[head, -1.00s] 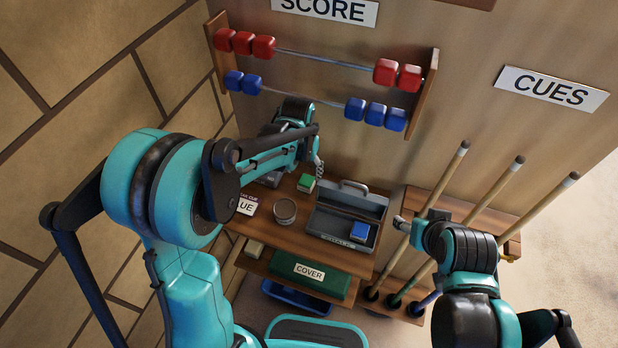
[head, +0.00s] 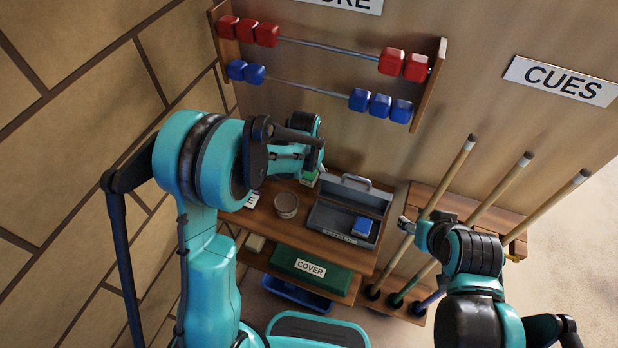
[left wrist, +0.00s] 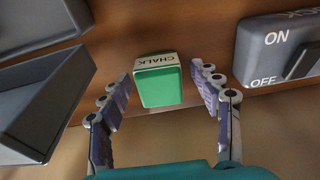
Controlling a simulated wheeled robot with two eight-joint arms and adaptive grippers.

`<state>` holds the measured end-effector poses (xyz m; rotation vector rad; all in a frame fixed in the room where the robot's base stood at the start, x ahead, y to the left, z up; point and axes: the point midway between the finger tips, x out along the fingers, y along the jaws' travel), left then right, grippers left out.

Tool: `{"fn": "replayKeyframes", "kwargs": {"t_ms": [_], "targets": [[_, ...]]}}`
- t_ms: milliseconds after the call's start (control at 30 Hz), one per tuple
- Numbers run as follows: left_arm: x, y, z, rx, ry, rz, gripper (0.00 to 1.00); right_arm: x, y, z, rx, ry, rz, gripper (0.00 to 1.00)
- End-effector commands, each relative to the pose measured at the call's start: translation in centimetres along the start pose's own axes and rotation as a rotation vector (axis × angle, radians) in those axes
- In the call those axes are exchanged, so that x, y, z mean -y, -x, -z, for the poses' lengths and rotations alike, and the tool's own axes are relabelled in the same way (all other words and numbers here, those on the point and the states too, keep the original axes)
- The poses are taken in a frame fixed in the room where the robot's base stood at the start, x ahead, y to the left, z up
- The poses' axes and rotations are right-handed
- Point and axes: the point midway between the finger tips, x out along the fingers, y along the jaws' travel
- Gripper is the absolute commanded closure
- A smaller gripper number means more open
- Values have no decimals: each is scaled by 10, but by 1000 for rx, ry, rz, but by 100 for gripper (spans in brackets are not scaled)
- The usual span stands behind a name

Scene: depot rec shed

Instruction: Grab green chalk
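The green chalk (left wrist: 158,85) is a small green block with a white CHALK label. In the left wrist view it sits on the brown wooden shelf between the two fingers of my left gripper (left wrist: 162,95), which is open with a gap on each side. In the head view the green chalk (head: 308,179) shows only partly, because my left arm covers much of it. My left fingertips are hidden in the head view. My right gripper (head: 405,226) is at the right, in front of the cue rack, far from the chalk; its finger state is unclear.
A grey open box (head: 325,217) holding a blue chalk block (head: 361,227) stands right of the green chalk. A round tin (head: 286,204) is in front. A grey ON/OFF switch box (left wrist: 262,52) is close to my left gripper. Cues (head: 445,195) stand at right.

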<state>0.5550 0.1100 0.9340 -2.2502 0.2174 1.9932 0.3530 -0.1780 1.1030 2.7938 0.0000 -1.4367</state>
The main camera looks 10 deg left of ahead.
Motion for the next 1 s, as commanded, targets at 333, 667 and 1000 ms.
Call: {"fn": "replayKeyframes", "kwargs": {"t_ms": [333, 667, 1000], "targets": [[0, 0, 0, 0, 0, 0, 92, 0, 0, 0, 0, 0, 0, 41], [0, 9, -2, 0, 0, 0, 92, 0, 3, 2, 0, 0, 0, 41], [0, 66, 4, 0, 0, 0, 92, 0, 17, 12, 0, 0, 0, 41]]}}
